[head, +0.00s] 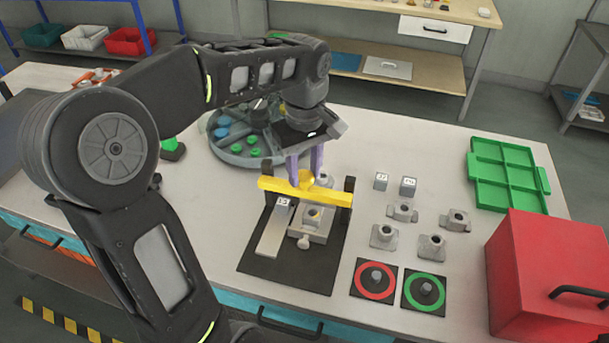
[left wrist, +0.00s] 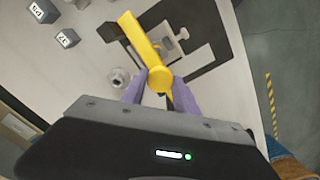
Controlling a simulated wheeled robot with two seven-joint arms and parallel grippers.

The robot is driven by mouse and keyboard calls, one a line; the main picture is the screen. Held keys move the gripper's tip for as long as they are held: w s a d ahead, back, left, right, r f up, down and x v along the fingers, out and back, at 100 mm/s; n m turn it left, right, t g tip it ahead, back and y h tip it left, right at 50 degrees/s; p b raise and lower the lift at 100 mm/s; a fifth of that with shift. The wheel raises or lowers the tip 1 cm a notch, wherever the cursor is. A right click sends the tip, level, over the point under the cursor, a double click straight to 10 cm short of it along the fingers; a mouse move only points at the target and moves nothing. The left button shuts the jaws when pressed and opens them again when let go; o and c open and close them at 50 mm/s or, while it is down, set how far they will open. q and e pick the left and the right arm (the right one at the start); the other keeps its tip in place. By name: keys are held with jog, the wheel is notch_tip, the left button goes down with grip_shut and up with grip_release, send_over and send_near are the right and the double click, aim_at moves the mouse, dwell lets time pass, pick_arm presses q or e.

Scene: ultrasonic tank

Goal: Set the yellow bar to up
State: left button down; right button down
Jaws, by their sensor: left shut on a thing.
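The yellow bar (head: 333,197) lies across the dark fixture (head: 256,262), between two black uprights, above a grey clamp block (head: 310,229). My left gripper (head: 306,178) comes down from above with its purple fingers shut on the round knob at the middle of the bar. In the left wrist view the yellow bar (left wrist: 134,31) runs away from between the purple fingers (left wrist: 155,88). The fingers hide part of the knob. My right gripper does not show in either view.
Grey metal parts (head: 384,235) and small marked cubes (head: 381,181) stand right of the fixture. A red ring pad (head: 375,280) and a green ring pad (head: 424,291) lie in front. A green tray (head: 505,175) and a red box (head: 545,270) are at right. A round carousel (head: 238,150) stands behind.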

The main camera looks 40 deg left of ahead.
pick_arm(q)
jog(key=shift+r, duration=0.9)
jog(key=shift+w, duration=0.15)
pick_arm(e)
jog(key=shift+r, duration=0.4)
pick_arm(q)
jog(key=c, duration=1.4)
grip_release()
jog(key=o, duration=0.3)
jog(key=shift+o, duration=0.8)
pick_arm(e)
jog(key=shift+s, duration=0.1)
